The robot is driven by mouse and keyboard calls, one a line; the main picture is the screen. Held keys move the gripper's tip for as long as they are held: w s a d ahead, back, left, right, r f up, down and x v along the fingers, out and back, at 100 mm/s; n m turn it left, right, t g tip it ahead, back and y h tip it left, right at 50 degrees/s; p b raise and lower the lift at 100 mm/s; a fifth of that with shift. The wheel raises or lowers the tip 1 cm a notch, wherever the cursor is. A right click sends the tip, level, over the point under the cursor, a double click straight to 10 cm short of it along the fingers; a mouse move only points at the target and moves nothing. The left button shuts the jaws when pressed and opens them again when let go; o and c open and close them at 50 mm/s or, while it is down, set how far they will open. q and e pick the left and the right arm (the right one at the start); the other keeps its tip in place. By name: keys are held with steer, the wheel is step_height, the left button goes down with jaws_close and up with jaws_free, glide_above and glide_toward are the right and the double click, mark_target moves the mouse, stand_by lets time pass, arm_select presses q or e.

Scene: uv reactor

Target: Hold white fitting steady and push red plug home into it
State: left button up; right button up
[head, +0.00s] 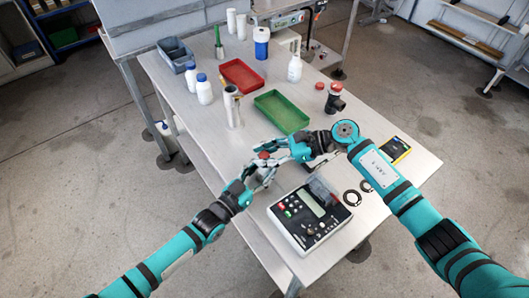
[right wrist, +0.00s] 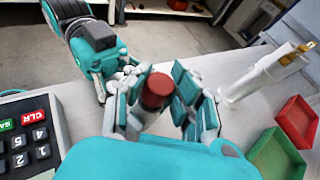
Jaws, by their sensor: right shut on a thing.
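A red plug (right wrist: 157,88) stands up between the fingers of my right gripper (right wrist: 160,108) in the right wrist view; the gripper is shut on it. In the head view the red plug (head: 264,155) is a small spot where my two hands meet over the table. My left gripper (head: 262,172) is close against the right one (head: 277,150), and its fingers overlap there. Something whitish shows just below the plug in the right wrist view, but I cannot tell whether it is the white fitting. The fingers hide how plug and fitting meet.
A control box (head: 309,214) with keys stands near the front edge. A green tray (head: 282,111), a red tray (head: 241,74), a white upright tube (head: 232,108) and bottles (head: 204,90) stand further back.

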steer(key=shift+f, duration=0.5)
steer(key=o, duration=0.8)
steer(key=shift+d, duration=0.1)
steer(key=v, duration=1.1)
steer(key=shift+d+r, duration=0.15)
steer(key=shift+d, duration=0.25)
